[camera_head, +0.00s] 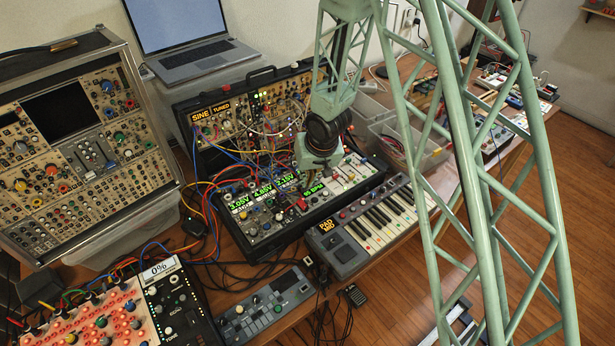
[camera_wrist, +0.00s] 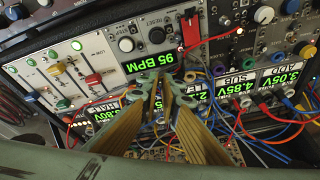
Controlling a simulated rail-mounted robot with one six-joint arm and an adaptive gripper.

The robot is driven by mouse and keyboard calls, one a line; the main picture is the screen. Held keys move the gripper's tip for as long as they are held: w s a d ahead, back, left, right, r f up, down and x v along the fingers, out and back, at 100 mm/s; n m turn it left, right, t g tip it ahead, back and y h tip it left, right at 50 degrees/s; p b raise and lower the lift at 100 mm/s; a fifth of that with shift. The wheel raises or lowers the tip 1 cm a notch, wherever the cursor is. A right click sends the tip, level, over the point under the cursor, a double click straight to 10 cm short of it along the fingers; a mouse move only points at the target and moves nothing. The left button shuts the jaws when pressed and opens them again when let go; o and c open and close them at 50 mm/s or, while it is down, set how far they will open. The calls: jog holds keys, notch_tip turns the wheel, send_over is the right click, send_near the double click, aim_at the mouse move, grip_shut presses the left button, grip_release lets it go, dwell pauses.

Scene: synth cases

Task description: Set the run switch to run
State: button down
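The clock module with the green "95 BPM" display (camera_wrist: 151,62) faces me in the wrist view.
A red cable (camera_wrist: 205,39) is plugged in right of the display. In the head view a small keyboard (camera_head: 375,222) stands in front, and a laptop (camera_head: 185,35) behind.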

jog(key=shift+w+a+r+g+h+p, duration=0.3)
jog(key=shift+w+g+h+p, duration=0.3)
jog(key=shift+p, duration=4.85)
jog(key=p, duration=0.3)
jog(key=shift+g+p, duration=0.3)
jog(key=shift+d+f+g+h+p, duration=0.1)
jog(key=shift+g+h+p, duration=0.25)
jog(key=shift+p, duration=0.75)
jog(key=shift+w+f+g+h, duration=0.1)
jog(key=shift+g+h, duration=0.15)
jog(key=shift+g, duration=0.1)
jog(key=shift+w+a+f+g+h+b, duration=0.1)
jog(key=shift+a+g+h+b, duration=0.1)
jog(key=shift+g, duration=0.15)
jog(key=shift+a+f+g+h+b, duration=0.1)
jog(key=shift+g+h+b, duration=0.1)
jog(key=shift+g, duration=0.15)
jog(key=shift+w+a+f+g+h+b, duration=0.1)
jog(key=shift+w+g+h+b, duration=0.1)
jog(key=shift+g+h+b, duration=0.35)
jog(key=shift+w+a+f+g+h+b, duration=0.15)
jog(key=shift+g+h+b, duration=0.2)
jog(key=shift+g+b, duration=0.25)
jog(key=shift+r+g+b, duration=0.15)
jog(key=shift+g+b, duration=0.1)
jog(key=shift+b, duration=0.1)
jog(key=shift+w+a+r, duration=0.1)
